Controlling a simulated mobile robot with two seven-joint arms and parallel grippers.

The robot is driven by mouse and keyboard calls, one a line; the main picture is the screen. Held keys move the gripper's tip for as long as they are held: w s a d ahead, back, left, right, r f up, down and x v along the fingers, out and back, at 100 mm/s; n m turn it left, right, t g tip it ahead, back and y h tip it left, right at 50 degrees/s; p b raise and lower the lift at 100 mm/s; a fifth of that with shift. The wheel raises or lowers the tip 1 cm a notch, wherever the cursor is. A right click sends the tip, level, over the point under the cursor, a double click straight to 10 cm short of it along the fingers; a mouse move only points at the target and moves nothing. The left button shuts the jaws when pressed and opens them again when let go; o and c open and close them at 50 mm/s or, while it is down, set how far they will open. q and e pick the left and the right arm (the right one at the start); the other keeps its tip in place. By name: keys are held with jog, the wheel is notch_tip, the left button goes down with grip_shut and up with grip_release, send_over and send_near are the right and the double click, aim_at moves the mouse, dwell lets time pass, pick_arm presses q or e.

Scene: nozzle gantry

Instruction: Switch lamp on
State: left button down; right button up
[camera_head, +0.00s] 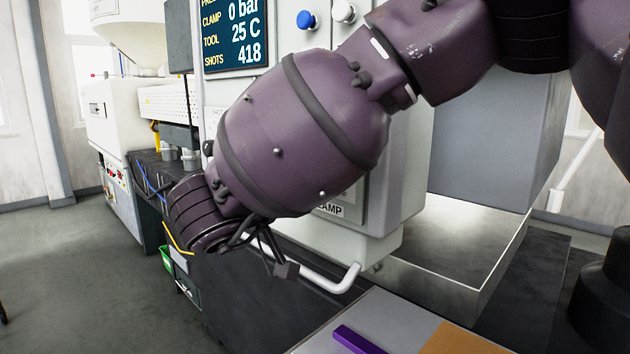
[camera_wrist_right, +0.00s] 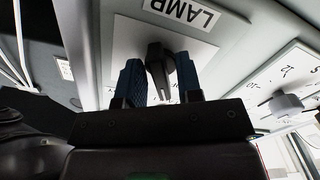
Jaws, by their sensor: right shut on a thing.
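The lamp switch (camera_wrist_right: 158,62) is a dark knob on a pale square plate, beside a label reading LAMP (camera_wrist_right: 180,12) in the right wrist view. My right gripper (camera_wrist_right: 161,74) has one dark finger on each side of this knob and is shut on it. In the head view, part of the lamp label (camera_head: 330,210) shows at the edge of my purple right arm. That arm hides the knob and the gripper's fingers there. My left gripper is not in view.
A display (camera_head: 235,35), a blue button (camera_head: 306,20) and a white button (camera_head: 343,11) are higher on the panel. A white handle bar (camera_head: 325,279) runs below it. A purple bar (camera_head: 358,341) lies on the surface in front.

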jog(key=shift+m, duration=1.3)
jog(key=m, duration=0.2)
jog(key=shift+m, duration=0.4)
jog(key=m, duration=0.4)
jog(key=shift+w+a, duration=0.1)
jog(key=shift+m+b, duration=0.45)
jog(key=shift+m, duration=0.65)
grip_shut()
